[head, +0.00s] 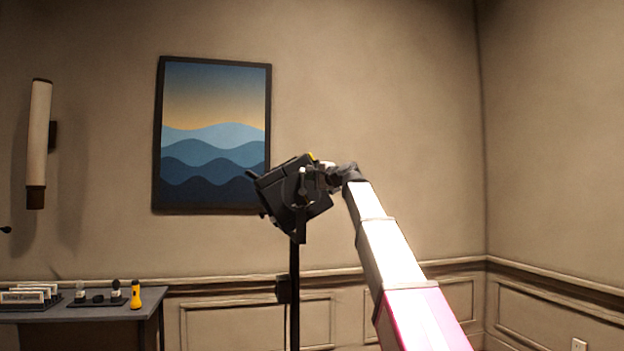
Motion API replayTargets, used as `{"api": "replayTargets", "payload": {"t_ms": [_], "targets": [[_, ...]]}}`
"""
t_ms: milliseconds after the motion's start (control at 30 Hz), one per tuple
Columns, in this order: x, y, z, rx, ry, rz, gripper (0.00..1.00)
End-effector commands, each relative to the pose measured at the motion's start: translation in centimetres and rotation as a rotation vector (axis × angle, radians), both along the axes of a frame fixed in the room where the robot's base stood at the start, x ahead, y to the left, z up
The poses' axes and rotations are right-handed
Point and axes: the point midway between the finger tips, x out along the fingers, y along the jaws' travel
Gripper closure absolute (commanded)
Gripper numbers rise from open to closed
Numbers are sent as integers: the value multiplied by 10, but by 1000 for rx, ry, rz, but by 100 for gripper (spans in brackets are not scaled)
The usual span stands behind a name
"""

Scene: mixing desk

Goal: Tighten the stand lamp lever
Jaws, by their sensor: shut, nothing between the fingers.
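The stand lamp (279,197) is a black boxy lamp head, tilted, on top of a thin black pole (294,265) near the middle of the head view. A yellow mark shows on its top edge. My gripper (328,177) is at the right side of the lamp head, beside its bracket, shut with nothing between the fingers. My arm reaches up to it from the lower right. The lever cannot be made out clearly among the dark parts by the gripper, and I cannot tell whether the fingers touch it.
A framed picture (212,135) and a wall light (39,140) hang behind. The right side is clear to the wall.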

Motion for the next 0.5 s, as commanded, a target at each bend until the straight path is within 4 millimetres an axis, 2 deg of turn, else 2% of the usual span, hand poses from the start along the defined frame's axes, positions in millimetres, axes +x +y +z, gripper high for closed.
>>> {"api": "replayTargets", "payload": {"t_ms": [500], "targets": [[-1,4,2,-78,-22,0,100]]}}
